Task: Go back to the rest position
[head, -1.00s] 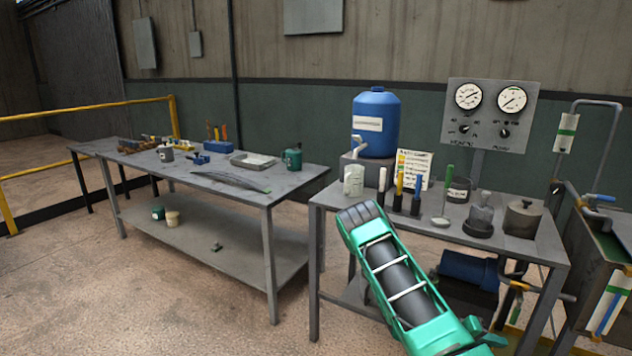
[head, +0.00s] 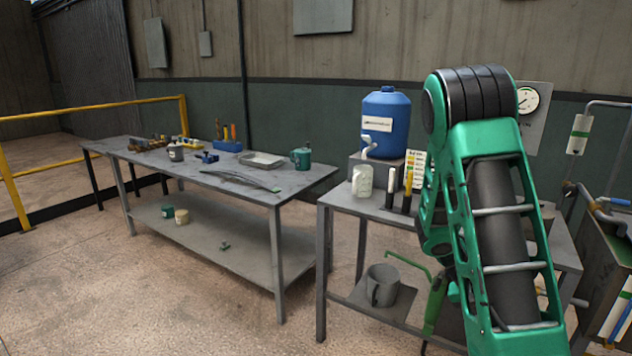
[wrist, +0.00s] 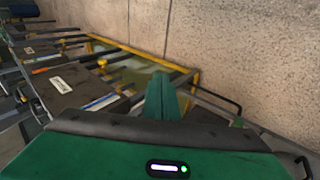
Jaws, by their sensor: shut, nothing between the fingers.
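My gripper (wrist: 165,97) shows in the wrist view as green fingers closed together, with nothing held between them. They stand over a yellow-edged frame (wrist: 105,45) and clear of the pale floor at the right. In the head view my green arm rises folded in front of the right bench (head: 340,196). It covers the middle and right of that bench. I cannot make out the fingertips in the head view.
A gauge panel (head: 538,98) is partly hidden. The left bench (head: 235,183) holds several small items. Floor in front is clear.

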